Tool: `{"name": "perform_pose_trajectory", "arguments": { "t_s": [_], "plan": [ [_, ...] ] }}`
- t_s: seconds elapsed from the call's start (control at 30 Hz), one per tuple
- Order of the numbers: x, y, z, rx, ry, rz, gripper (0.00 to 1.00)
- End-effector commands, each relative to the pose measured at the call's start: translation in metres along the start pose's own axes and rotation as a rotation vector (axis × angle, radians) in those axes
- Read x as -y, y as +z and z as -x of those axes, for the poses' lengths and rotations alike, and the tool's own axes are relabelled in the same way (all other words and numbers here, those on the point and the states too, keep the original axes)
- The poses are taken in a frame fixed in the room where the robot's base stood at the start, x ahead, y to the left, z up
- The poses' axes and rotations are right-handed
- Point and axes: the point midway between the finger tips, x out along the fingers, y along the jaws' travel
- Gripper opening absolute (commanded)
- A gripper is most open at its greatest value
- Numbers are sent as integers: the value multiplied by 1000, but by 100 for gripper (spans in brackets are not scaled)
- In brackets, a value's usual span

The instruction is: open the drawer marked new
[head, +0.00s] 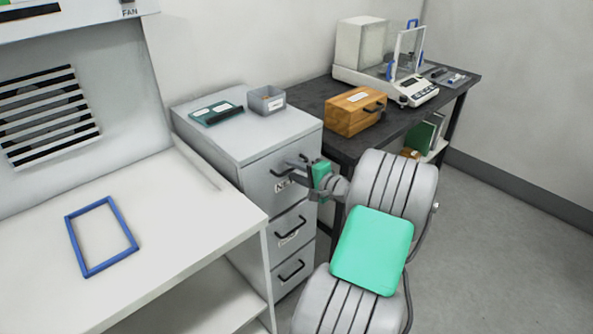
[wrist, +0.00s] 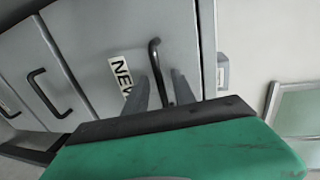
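The top drawer (head: 268,170) of the grey cabinet bears a label reading NEW (wrist: 121,76), partly hidden by my gripper in the head view. The drawer looks shut, its front in line with the drawers below. Its dark bar handle (wrist: 154,55) shows in the wrist view. My gripper (wrist: 162,90) is at this drawer, with its two grey fingers apart and the end of the handle between them. I cannot tell whether either finger touches the handle.
Two lower drawers (head: 290,228) have similar handles. A wooden box (head: 350,113) and a balance (head: 410,92) stand on the dark table to the right. A white bench (head: 165,225) is at left.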

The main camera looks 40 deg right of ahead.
Motion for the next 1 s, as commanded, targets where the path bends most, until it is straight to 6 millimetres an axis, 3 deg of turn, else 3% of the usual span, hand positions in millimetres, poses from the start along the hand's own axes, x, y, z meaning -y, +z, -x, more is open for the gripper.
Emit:
{"name": "perform_pose_trajectory", "arguments": {
  "t_s": [0.37, 1.0],
  "plan": [
    [0, -1, 1, -1, 0, 0, 0],
    [0, -1, 1, -2, 0, 0, 0]
  ]
}}
